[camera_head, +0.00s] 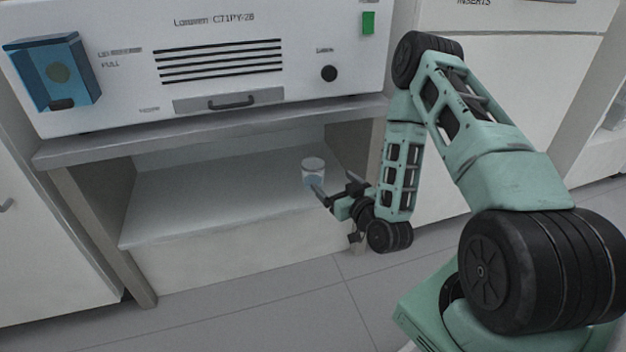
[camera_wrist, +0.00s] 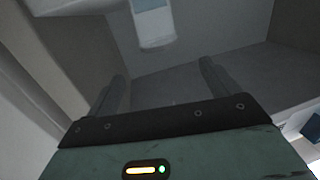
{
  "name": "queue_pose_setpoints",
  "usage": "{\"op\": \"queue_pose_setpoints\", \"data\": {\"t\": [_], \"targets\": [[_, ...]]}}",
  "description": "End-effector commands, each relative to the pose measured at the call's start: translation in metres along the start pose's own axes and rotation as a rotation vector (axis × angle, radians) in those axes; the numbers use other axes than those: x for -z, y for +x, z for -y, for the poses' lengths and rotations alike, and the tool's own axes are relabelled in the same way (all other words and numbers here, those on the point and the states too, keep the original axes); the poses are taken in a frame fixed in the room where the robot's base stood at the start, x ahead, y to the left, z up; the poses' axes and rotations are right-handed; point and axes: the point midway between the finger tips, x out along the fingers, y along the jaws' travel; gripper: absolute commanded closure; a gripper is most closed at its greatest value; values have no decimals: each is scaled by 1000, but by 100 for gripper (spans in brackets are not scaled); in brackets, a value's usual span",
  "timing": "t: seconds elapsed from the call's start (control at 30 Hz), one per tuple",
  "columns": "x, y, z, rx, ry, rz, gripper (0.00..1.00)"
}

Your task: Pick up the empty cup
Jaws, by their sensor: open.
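A small clear cup (camera_head: 313,167) with a pale bluish lower part stands upright on the white floor of the open bay, near the bay's right side. My gripper (camera_head: 328,190) reaches in from the right, its fingers just below and right of the cup in the head view. In the wrist view, the two open fingers (camera_wrist: 162,72) have nothing between them. A pale cup-like shape (camera_wrist: 154,28) with a bluish patch is beyond the fingertips at the top of the wrist view, partly cut off. Whether a finger touches the cup is unclear.
The white machine (camera_head: 215,70) stands on a grey shelf (camera_head: 215,133) directly above the bay. The bay's right side post (camera_head: 366,150) is close to my wrist. The bay floor (camera_head: 200,200) left of the cup is clear. Cabinets stand on both sides.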

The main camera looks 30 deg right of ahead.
Motion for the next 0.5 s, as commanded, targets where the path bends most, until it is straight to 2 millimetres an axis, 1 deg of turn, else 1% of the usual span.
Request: {"op": "queue_pose_setpoints", "data": {"t": [0.03,0.1,0.3,0.4,0.5], "targets": [[-3,12,0,0,-1,-7,13],[-4,27,-1,-1,-1,-6,13],[-4,66,-1,-1,0,-3,13],[-4,80,0,0,0,-2,13],[-3,88,0,0,0,0,13]]}}
